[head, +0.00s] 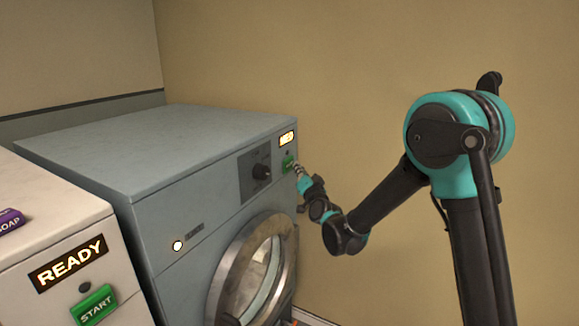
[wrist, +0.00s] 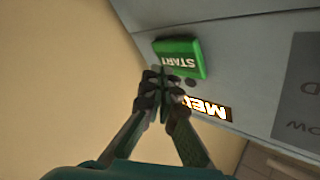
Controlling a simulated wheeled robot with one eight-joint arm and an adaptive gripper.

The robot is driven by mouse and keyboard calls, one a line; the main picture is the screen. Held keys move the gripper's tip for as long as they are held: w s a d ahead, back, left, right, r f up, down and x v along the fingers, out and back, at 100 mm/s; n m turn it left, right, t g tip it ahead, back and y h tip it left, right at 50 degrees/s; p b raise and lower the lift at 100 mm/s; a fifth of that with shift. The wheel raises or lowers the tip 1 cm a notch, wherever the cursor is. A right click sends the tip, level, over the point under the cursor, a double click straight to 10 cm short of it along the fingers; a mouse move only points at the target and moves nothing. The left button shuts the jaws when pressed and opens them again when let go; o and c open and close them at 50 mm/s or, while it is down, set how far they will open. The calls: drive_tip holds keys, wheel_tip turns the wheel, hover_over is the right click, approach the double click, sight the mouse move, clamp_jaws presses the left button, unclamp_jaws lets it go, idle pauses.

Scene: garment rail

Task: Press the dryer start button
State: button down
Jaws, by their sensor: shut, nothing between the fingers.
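The dryer (head: 185,150) is the grey-blue machine with a round glass door (head: 250,270). Its green start button (head: 288,162) is at the upper right of the front panel, below a lit display (head: 287,138). In the wrist view the green button (wrist: 180,58) reads START upside down, near the lit display (wrist: 208,107). My gripper (head: 298,170) is shut and empty, its tips right beside the button in the head view. In the wrist view the gripper tips (wrist: 158,80) overlap the button's lower left edge. I cannot tell whether they touch it.
A bare tan wall (head: 380,80) stands behind.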

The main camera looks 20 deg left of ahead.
drive_tip(key=shift+a, duration=0.1)
drive_tip(key=shift+a, duration=0.3)
